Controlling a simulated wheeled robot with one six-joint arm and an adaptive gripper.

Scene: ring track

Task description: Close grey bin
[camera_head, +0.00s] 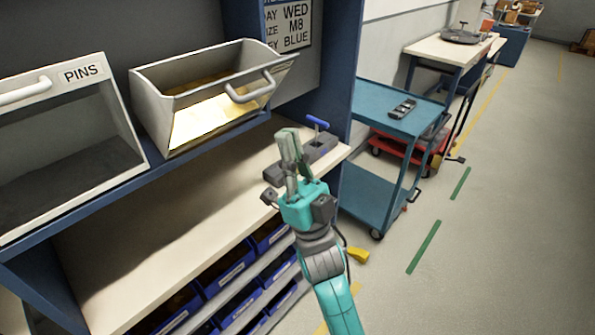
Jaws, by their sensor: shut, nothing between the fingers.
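A grey bin (151,112) sits on the upper shelf of the blue workstation, tipped outward with its top open. Something yellowish shows inside it. Its curved grey handle (250,88) is on the right-hand front edge. A second grey bin (128,118) stands to its left, with a PINS label and a pale handle (24,91); its inside looks dark. My gripper (289,135) is shut and empty, pointing up. In the picture it is below and right of the open bin's handle, apart from it.
A dark fixture with a blue lever (317,122) sits on the bench (150,215) behind my gripper. Blue parts bins (230,275) are below. A blue cart (385,115) stands right, carrying a dark handheld device (403,109). Open floor (480,240) lies at right.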

